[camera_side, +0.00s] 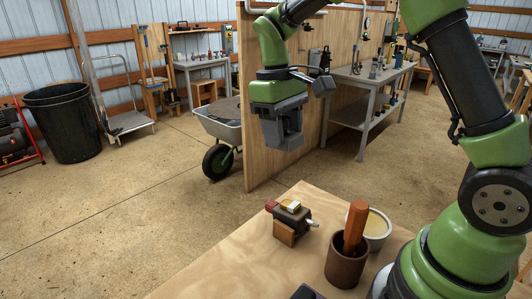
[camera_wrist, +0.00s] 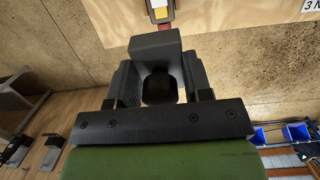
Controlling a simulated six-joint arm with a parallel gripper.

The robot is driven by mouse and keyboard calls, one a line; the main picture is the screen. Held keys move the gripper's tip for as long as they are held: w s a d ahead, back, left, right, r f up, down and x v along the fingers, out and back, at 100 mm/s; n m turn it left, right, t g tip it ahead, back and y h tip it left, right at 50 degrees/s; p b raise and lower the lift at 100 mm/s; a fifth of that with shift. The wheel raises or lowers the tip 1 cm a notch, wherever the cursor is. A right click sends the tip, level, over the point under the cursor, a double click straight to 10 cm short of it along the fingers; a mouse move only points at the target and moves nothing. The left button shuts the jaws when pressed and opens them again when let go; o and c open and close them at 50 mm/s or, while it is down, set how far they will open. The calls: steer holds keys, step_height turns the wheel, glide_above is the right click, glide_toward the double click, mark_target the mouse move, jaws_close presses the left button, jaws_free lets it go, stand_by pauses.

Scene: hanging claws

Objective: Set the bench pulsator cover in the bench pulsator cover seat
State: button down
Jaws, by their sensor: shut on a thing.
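My gripper (camera_side: 281,122) hangs in the air above and behind the far edge of the wooden bench, fingers pointing down. In the wrist view my gripper (camera_wrist: 160,82) is shut on a dark grey block (camera_wrist: 155,43), apparently the bench pulsator cover. Its outline merges with the dark fingers, so its exact shape is unclear. The bench pulsator (camera_side: 292,219), a small grey body with a red end, yellow top and pale nozzle, stands on the bench, below and apart from my gripper. Part of it shows at the wrist view's top edge (camera_wrist: 159,10). The cover seat is not clearly distinguishable.
A brown cup (camera_side: 346,267) with an orange-brown handle standing in it and a white bowl (camera_side: 377,229) are right of the pulsator. A dark purple-edged object (camera_side: 307,292) is cut off at the bottom. A wooden partition (camera_side: 262,110) stands behind my gripper. The bench's left part is clear.

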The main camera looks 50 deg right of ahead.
stand_by(0.3)
glide_toward(291, 204)
steer(key=shift+s+f, duration=0.2)
steer(key=shift+f, duration=1.1)
steer(key=shift+s+f, duration=0.2)
steer(key=shift+f, duration=1.15)
steer(key=shift+f, duration=0.1)
steer(key=shift+s+f, duration=0.2)
steer(key=shift+f, duration=0.95)
steer(key=shift+c, duration=2.4)
jaws_free()
